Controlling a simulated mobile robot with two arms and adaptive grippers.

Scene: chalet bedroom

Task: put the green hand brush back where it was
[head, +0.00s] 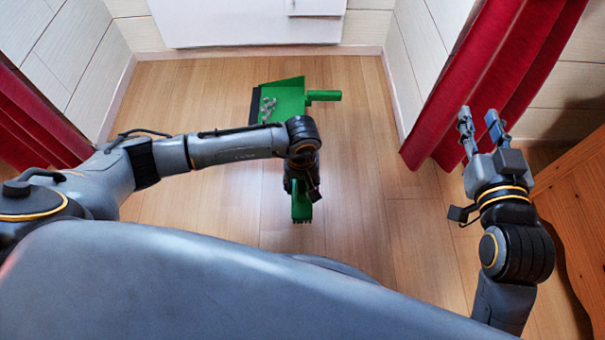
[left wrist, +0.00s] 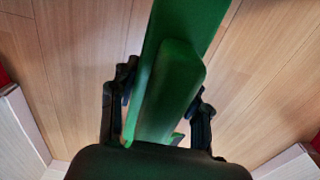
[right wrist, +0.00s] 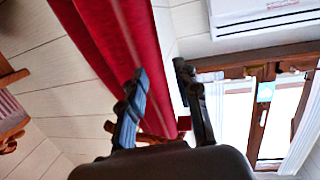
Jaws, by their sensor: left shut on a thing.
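The green hand brush (head: 301,203) is in my left gripper, below the wrist in the head view, with dark bristle tips at its lower end. In the left wrist view the brush (left wrist: 172,90) fills the space between the two fingers of my left gripper (left wrist: 160,110), which is shut on it. A green dustpan (head: 288,98) with small grey debris in it lies on the floor ahead, its handle pointing right. It is apart from the brush. My right gripper (head: 481,128) is raised at the right, open and empty. Its fingers also show apart in the right wrist view (right wrist: 158,95).
The wooden floor (head: 350,220) is clear around the dustpan. Red curtains (head: 465,90) hang at both sides. A wooden furniture piece (head: 577,205) stands at the right edge. A white panel (head: 245,25) is on the far wall.

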